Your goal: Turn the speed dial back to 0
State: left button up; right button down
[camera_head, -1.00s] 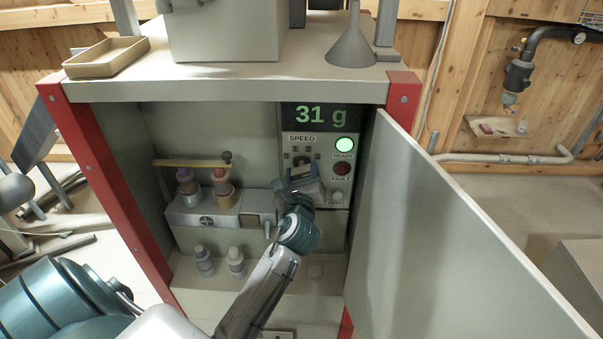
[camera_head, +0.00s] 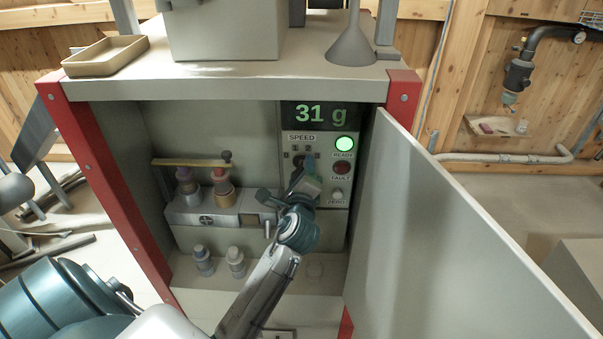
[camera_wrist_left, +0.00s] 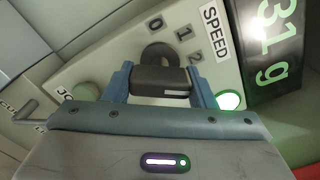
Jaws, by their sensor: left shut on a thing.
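The speed dial (camera_wrist_left: 160,82) is a dark knob on the pale control panel (camera_head: 325,142), below the SPEED label (camera_head: 302,138). In the left wrist view the marks 0, 1 and 2 arc around it, and the SPEED label (camera_wrist_left: 216,32) is beyond them. My left gripper (camera_head: 303,178) reaches into the cabinet and covers most of the dial in the head view. Its two blue fingers (camera_wrist_left: 162,84) are shut on the dial, one on each side. My right gripper is out of view.
A green READY light (camera_head: 345,144), a FAULT lamp (camera_head: 342,168) and a ZERO knob (camera_head: 337,194) are close right of the gripper. The display (camera_head: 320,115) reads 31 g. The open cabinet door (camera_head: 440,235) stands at right. Capped bottles (camera_head: 222,188) are at left.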

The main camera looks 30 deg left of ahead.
pick_arm(q)
jog(key=n+b, duration=0.1)
jog(key=n, duration=0.3)
jog(key=shift+f+n, duration=0.1)
jog(key=shift+n, duration=0.2)
jog(key=n+b, duration=0.2)
jog(key=n, duration=0.1)
jog(key=shift+n, duration=0.4)
jog(key=n+b, duration=0.2)
jog(key=n, duration=0.2)
jog(key=n+b, duration=0.1)
jog(key=n, duration=0.2)
jog(key=shift+n+b, duration=0.5)
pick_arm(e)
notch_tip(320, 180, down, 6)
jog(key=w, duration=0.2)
pick_arm(q)
jog(key=n+b, duration=0.1)
jog(key=n, duration=0.1)
jog(key=shift+n, duration=0.3)
jog(key=shift+n+b, duration=0.45)
jog(key=shift+n, duration=0.15)
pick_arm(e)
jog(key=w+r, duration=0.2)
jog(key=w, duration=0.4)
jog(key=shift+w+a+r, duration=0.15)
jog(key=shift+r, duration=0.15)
